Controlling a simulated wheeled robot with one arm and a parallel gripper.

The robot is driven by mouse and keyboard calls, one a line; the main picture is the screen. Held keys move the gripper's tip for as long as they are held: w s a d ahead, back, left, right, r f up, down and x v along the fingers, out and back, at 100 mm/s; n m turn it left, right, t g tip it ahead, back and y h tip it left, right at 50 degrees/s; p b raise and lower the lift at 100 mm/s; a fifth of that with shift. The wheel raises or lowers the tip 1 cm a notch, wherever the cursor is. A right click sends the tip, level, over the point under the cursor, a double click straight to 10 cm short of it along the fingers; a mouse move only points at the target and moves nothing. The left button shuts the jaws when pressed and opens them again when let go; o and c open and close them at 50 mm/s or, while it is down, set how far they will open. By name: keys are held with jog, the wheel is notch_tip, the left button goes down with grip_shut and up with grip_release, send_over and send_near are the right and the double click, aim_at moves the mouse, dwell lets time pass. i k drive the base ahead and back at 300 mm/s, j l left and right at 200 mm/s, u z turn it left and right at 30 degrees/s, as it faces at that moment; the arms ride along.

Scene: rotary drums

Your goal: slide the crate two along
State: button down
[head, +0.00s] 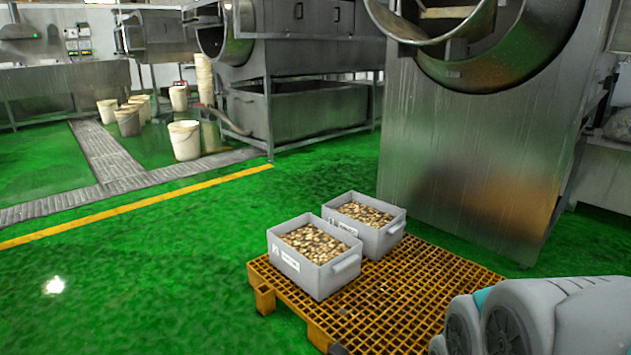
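Two grey crates filled with small brown and tan pieces stand upright side by side on a yellow-orange grid pallet (400,290). The nearer crate (317,281) is at the pallet's left corner, with a white label on its front. The farther crate (382,238) is behind it to the right, also labelled, its front partly hidden by the nearer one. The gap between them is very narrow; I cannot tell whether they touch. My arm shows at the lower right, over the pallet's right side and apart from both crates. My gripper is out of view.
Bare pallet grid lies right of and in front of the crates. A large steel drum machine (470,150) stands just behind the pallet. Green floor is open to the left, with a yellow line (130,207). White buckets (184,141) stand farther back.

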aim_at(317, 255)
jog(key=i+j, duration=0.15)
jog(key=j, duration=0.2)
jog(key=i+j, duration=0.15)
jog(key=j, duration=0.2)
jog(key=i+j+z, duration=0.1)
jog(key=j, duration=0.2)
jog(key=i+j, duration=0.2)
jog(key=j, duration=0.15)
jog(key=i+j+z, duration=0.1)
jog(key=j, duration=0.25)
jog(key=i+j, duration=0.15)
jog(key=j, duration=0.25)
jog(key=i+j, duration=0.15)
jog(key=j, duration=0.2)
jog(key=i+j, duration=0.45)
jog(key=i+j+z, duration=0.15)
jog(key=i+j, duration=0.7)
jog(key=j, duration=0.25)
jog(key=i+j+z, duration=0.1)
jog(key=i+j, duration=0.35)
